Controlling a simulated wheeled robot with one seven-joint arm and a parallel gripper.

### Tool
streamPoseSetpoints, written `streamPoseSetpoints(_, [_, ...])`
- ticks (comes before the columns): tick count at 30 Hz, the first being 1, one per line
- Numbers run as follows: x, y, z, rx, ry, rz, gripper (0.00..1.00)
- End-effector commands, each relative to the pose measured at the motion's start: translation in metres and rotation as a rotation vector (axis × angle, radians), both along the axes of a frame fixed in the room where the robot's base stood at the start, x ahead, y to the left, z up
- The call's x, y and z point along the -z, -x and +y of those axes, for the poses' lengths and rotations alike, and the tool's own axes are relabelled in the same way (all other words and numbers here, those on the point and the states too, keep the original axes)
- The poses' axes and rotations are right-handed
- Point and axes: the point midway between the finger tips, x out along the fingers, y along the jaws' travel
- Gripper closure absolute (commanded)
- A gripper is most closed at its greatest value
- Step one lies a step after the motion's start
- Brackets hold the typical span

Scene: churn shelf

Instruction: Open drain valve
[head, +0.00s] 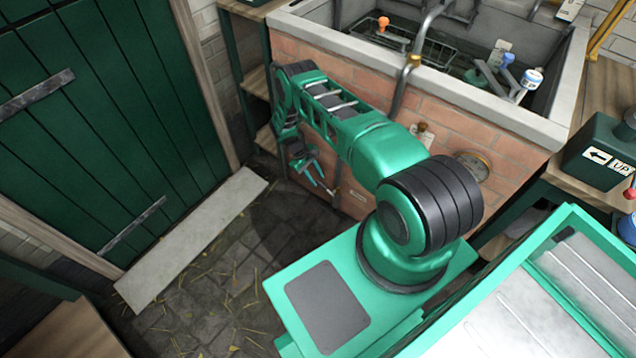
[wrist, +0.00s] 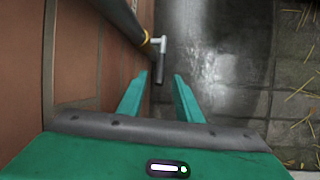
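The drain valve shows in the wrist view as a light metal stem with a dark lever handle (wrist: 161,68), on a dark pipe (wrist: 122,18) with a yellow band, beside the brick wall. My gripper (wrist: 160,77) has its two green fingers apart, with nothing held. The lever handle appears in the gap just beyond the fingertips; I cannot tell whether it is between them in depth. In the head view my gripper (head: 317,177) is low in front of the brick sink base, and the valve is too small there to make out clearly.
The brick sink (head: 490,104) stands behind my arm, with a wire rack and bottles in its basin. A round gauge (head: 473,165) is on its front. A green door (head: 95,120) is at the left. Stone floor (head: 215,285) with straw is open between.

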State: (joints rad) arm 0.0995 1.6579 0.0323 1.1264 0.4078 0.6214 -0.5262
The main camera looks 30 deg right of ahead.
Motion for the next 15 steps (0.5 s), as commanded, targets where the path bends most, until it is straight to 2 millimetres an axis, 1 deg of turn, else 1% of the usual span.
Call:
streamPoseSetpoints(3, [0.012, 0.004, -0.004, 0.0, 0.0, 0.0, 0.68])
streamPoseSetpoints(7, [0.021, 0.008, -0.006, -0.001, 0.0, 0.001, 0.68])
streamPoseSetpoints(15, [0.027, 0.009, -0.008, -0.001, 0.001, -0.001, 0.68])
